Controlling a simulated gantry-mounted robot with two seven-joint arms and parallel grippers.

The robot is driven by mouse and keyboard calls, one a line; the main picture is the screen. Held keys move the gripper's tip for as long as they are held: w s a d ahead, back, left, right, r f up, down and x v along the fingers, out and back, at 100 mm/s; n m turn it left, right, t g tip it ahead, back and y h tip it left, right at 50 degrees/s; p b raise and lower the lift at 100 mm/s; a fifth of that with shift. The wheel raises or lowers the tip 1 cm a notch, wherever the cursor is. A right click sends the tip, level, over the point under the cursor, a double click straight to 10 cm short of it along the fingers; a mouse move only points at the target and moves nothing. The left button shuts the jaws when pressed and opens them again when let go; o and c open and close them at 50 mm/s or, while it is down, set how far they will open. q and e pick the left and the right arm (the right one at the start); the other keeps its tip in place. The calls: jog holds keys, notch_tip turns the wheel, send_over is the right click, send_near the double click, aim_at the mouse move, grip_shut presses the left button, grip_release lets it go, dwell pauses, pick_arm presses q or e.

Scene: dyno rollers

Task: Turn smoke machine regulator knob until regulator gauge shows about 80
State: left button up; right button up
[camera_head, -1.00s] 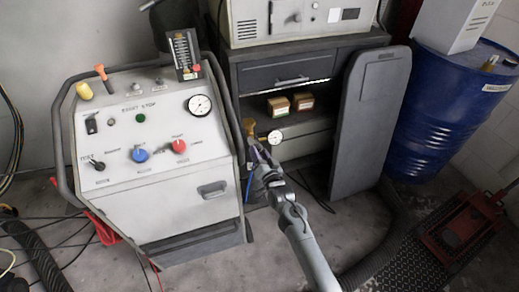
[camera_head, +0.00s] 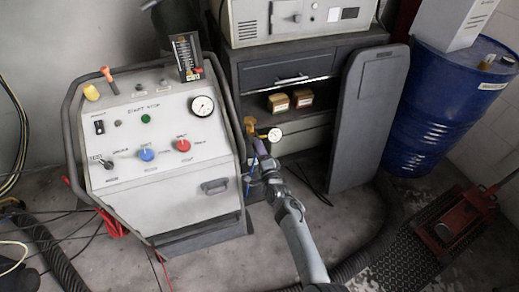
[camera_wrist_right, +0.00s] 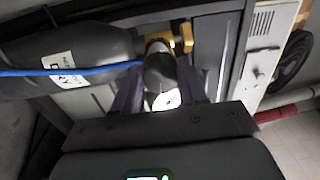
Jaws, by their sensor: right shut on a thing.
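The regulator is a small brass fitting (camera_head: 250,125) right of the smoke machine (camera_head: 185,215), with a small white round regulator gauge (camera_head: 274,135) on its right side. The gauge is too small for me to read its needle. My right gripper (camera_head: 259,145) is at the regulator, just below the brass body, shut on the knob. In the right wrist view the dark grey knob (camera_wrist_right: 160,70) sits between the two fingers of the right gripper (camera_wrist_right: 160,88). A pale round face shows partly below it, unreadable. My left gripper is not in view.
A blue hose (camera_wrist_right: 85,71) and a dark labelled cylinder (camera_wrist_right: 65,55) lie close to the gripper. A dark cabinet (camera_head: 285,78) stands behind, with a grey panel (camera_head: 367,120) leaning at its right. Floor cables and a blue drum (camera_head: 440,110) are farther off.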

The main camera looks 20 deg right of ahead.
jog(key=m+p, duration=0.3)
jog(key=m, duration=1)
jog(key=shift+h+p, duration=0.3)
jog(key=shift+p, duration=0.05)
jog(key=o, duration=1.1)
jog(key=shift+c, duration=0.2)
jog(key=shift+r, duration=0.1)
